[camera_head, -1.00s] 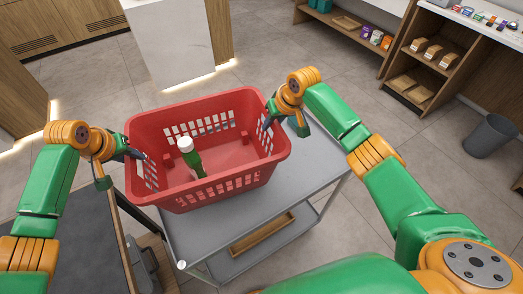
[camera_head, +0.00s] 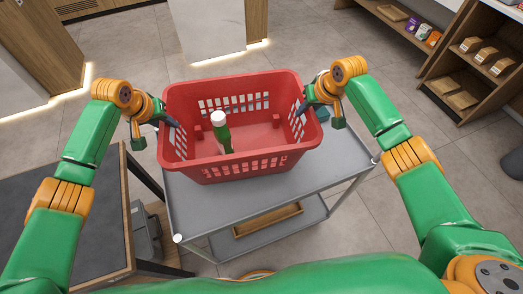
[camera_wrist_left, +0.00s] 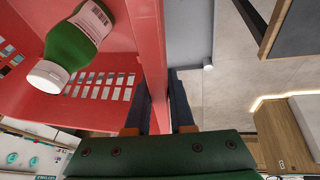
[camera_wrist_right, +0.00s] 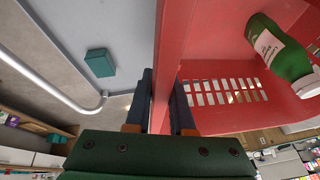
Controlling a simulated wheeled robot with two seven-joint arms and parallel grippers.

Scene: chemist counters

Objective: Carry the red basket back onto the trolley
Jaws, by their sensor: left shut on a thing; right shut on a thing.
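The red basket (camera_head: 244,170) is held level between my two grippers. It is over the back left part of the grey trolley (camera_head: 225,206); I cannot tell if its bottom touches the top. A green bottle with a white cap (camera_head: 224,136) stands inside the basket. My left gripper (camera_head: 174,122) is shut on the basket's left wall, and the left wrist view shows its fingers (camera_wrist_left: 159,95) on both sides of that wall. My right gripper (camera_head: 304,106) is shut on the right wall, with its fingers (camera_wrist_right: 165,95) likewise around it.
A small teal box (camera_wrist_right: 100,62) lies on the trolley's top, to the right of the basket. A dark-topped table (camera_head: 75,210) stands close to the trolley's left. A wooden shelf unit (camera_head: 470,75) is at the right.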

